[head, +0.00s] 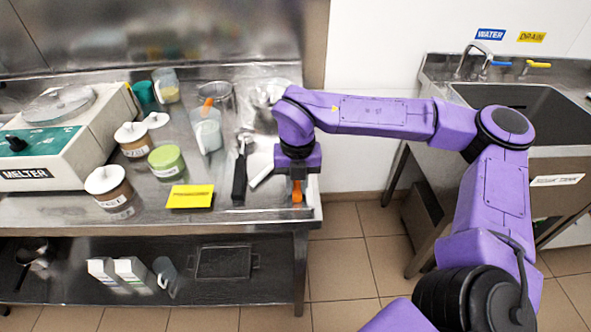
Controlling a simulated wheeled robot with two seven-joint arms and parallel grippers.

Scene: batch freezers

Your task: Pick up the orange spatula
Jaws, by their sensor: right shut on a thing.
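My right gripper (297,178) points down at the right front corner of the steel table. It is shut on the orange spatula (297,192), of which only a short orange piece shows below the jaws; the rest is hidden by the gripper. I cannot tell whether it touches the table. Another orange tip (208,102) sticks up at a clear pitcher (207,132) further left. My left gripper is out of view.
A black-handled tool (240,175) and a white-handled tool (262,174) lie just left of my gripper. A yellow card (190,196), lidded tubs and the melter (50,150) stand further left. The sink (530,105) is at right, past a floor gap.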

